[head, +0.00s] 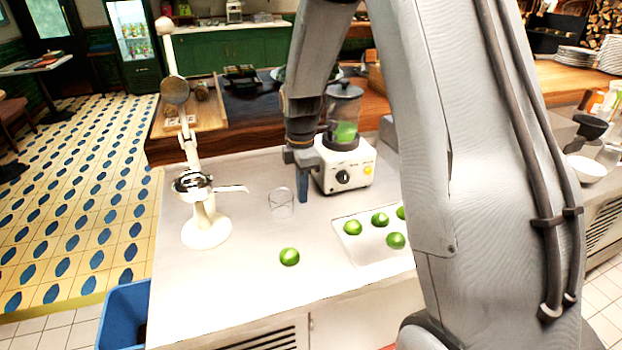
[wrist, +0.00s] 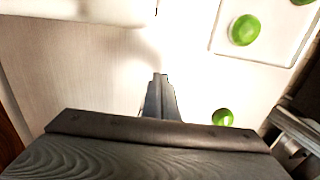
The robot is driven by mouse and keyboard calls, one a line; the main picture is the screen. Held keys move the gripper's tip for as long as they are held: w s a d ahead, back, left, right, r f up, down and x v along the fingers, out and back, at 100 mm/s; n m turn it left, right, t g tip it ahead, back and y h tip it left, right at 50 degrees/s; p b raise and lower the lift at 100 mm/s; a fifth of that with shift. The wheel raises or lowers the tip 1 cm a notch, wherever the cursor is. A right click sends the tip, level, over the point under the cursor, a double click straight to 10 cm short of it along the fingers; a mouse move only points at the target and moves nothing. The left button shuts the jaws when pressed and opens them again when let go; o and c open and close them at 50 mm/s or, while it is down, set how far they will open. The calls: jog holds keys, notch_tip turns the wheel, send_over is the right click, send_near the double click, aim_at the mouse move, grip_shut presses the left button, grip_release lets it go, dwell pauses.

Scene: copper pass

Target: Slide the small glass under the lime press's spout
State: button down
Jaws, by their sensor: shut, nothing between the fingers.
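The small clear glass (head: 281,203) stands upright on the pale counter in the head view. The cream lime press (head: 206,228) stands to its left, with a metal cup and a thin spout (head: 232,189) reaching right toward the glass. A gap of bare counter separates the glass from the press base. My gripper (head: 303,198) is shut and empty, pointing down just right of the glass, low near the counter. I cannot tell whether it touches the glass. The shut fingertips (wrist: 160,78) show in the wrist view, where I cannot make out the glass.
The blender (head: 345,165) stands close behind and right of my gripper. A loose lime (head: 289,257) lies in front of the glass. A white tray (head: 372,247) with several limes is to the right. The counter's front left is clear.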

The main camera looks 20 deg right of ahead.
aim_at(282, 205)
jog(key=shift+a, duration=0.65)
jog(key=a, duration=0.8)
jog(key=shift+a+p, duration=0.35)
jog(key=shift+a, duration=0.05)
jog(key=shift+d, duration=0.15)
